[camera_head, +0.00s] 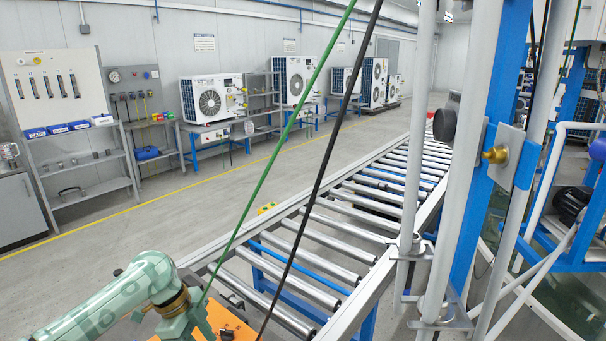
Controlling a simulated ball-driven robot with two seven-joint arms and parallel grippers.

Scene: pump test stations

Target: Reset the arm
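My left arm, pale green with a brass-coloured ring, comes in from the lower left. Its end, where my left gripper (190,326) sits, is at the bottom edge, beside an orange surface (238,326) with a small dark part on it. The fingertips are not clearly visible, so I cannot tell whether they are open or shut, or whether they hold anything. My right arm and gripper are not in view.
A roller conveyor (325,229) runs diagonally away to the back right. White pipes and a blue post (490,150) with a brass fitting (495,155) stand close on the right. Green (283,120) and black (335,130) cables hang across the middle. Grey floor (150,235) is open left of the conveyor.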

